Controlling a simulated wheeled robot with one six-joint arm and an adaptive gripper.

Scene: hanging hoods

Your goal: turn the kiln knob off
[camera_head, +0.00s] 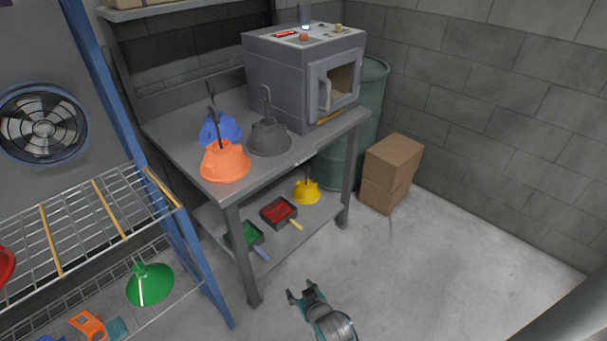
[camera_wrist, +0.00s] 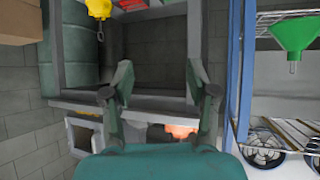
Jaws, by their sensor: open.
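The grey kiln (camera_head: 278,82) stands on the back right of the metal workbench, with its framed door on the right-hand face. Its top carries a red display (camera_head: 286,34), a small orange-red round part (camera_head: 303,37) and a small yellowish part (camera_head: 338,28). I cannot tell which of these is the knob. My gripper (camera_head: 300,290) is open and empty, low over the floor in front of the bench, well apart from the kiln. In the wrist view, my gripper (camera_wrist: 160,92) has its fingers spread, and the kiln (camera_wrist: 86,132) shows upside down at lower left. Its top controls are not clear there.
An orange hood (camera_head: 226,163), a blue hood (camera_head: 228,130) and a dark grey hood (camera_head: 268,138) stand on the bench (camera_head: 178,137). A wire rack (camera_head: 75,245) is at left. Cardboard boxes (camera_head: 392,165) and a green barrel (camera_head: 373,95) are at right. Floor at right is clear.

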